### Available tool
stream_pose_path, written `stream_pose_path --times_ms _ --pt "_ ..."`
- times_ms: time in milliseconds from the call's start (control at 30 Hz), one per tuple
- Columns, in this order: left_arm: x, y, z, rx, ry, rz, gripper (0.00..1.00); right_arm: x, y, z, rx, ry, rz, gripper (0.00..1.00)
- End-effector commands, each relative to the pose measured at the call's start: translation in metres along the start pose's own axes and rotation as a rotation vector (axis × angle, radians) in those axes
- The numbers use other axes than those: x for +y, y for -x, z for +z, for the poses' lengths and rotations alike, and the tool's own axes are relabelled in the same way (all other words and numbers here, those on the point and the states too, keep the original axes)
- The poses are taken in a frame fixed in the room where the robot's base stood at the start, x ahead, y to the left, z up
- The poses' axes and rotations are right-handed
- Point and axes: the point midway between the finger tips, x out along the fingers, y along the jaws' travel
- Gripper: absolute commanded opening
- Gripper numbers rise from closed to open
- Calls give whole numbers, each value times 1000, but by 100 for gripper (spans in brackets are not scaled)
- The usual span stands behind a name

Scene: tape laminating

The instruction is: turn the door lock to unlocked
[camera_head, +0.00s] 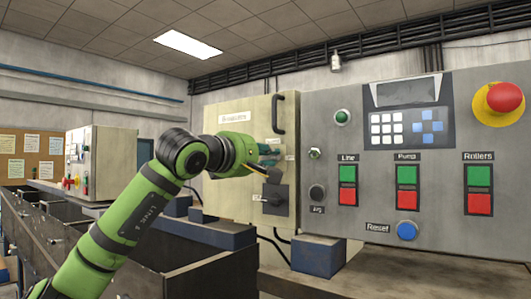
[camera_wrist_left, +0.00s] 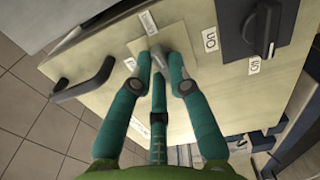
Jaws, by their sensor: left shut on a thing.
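The door lock (camera_wrist_left: 131,63) shows as a small metal piece on a pale plate, partly hidden by my fingers in the left wrist view. My left gripper (camera_wrist_left: 160,68) has its teal fingers closed together at the lock, shut on it. In the head view my left gripper (camera_head: 268,160) is at the right part of the beige cabinet door (camera_head: 235,112), below the dark door handle (camera_head: 278,114). The handle also shows in the left wrist view (camera_wrist_left: 85,82). The lock's turn position is hard to read. My right gripper is not in view.
A black rotary switch (camera_head: 274,196) sits just below my left gripper; it also shows in the left wrist view (camera_wrist_left: 252,30) with ON and OFF labels. A grey control panel (camera_head: 325,230) with buttons and a red emergency stop (camera_head: 503,97) stands to the right.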

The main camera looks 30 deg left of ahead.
Motion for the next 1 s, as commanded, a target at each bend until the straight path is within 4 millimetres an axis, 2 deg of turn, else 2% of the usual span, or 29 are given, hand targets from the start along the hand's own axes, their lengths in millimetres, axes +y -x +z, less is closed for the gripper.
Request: stream_pose_path --times_ms 300,733,767,800,833,1000 --pt "1 1 1 -1 -85 3 0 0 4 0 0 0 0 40" --pt "1 0 1 0 -94 4 0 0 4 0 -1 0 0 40" --pt "1 1 1 0 -94 4 22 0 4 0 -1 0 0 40" --pt "1 0 1 0 -93 3 38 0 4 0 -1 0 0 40" --pt "1 0 1 0 -93 3 42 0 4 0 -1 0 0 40" --pt "0 0 0 0 -92 2 42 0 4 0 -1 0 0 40"
